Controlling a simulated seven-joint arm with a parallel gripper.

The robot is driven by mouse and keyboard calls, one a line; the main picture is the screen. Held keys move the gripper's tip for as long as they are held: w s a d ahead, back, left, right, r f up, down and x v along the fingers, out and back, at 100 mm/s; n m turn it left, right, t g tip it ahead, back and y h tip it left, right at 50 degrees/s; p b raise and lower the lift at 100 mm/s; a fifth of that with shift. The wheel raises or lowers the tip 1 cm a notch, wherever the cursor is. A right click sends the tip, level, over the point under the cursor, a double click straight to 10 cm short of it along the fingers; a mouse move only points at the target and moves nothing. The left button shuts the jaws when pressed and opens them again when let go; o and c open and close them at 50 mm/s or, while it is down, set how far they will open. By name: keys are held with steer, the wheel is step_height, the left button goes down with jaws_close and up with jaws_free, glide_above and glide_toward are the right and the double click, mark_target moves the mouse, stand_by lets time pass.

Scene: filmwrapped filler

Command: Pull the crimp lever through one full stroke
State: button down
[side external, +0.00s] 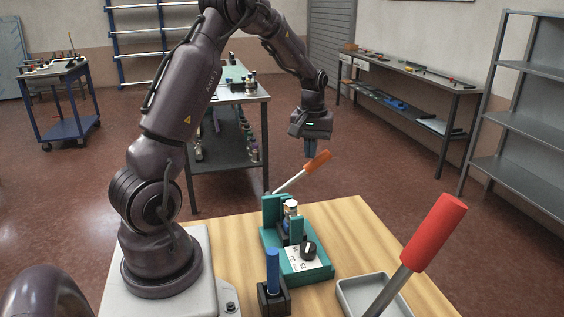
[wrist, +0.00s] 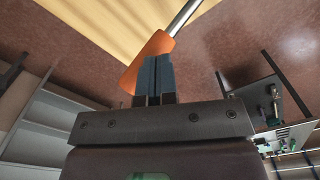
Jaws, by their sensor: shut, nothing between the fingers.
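A lever with an orange handle (side external: 317,162) and a pale metal rod rises at a slant from the back of a teal fixture (side external: 300,270). A small vial with a pale cap (side external: 290,205) stands in the fixture between teal uprights. My gripper (side external: 310,154) points down with its fingers shut and empty, right by the orange handle. In the wrist view, the shut fingers (wrist: 154,76) lie in front of the orange handle (wrist: 154,45) and cover part of it. I cannot tell whether they touch it.
A second lever with a red handle (side external: 434,232) leans up in the right foreground, over a grey tray (side external: 350,285). A blue peg (side external: 273,268) stands in a dark block at the front. A black knob (side external: 308,249) sits on the fixture. Bare wooden table (side external: 350,225) lies right of the fixture.

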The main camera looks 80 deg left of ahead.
steer(key=shift+s+r, duration=0.6)
steer(key=shift+s, duration=0.2)
steer(key=shift+s+r, duration=0.6)
steer(key=shift+s, duration=0.15)
steer(key=s+r, duration=0.3)
steer(key=r, duration=0.3)
steer(key=shift+s+r, duration=0.15)
steer(key=shift+r, duration=0.1)
stand_by(0.7)
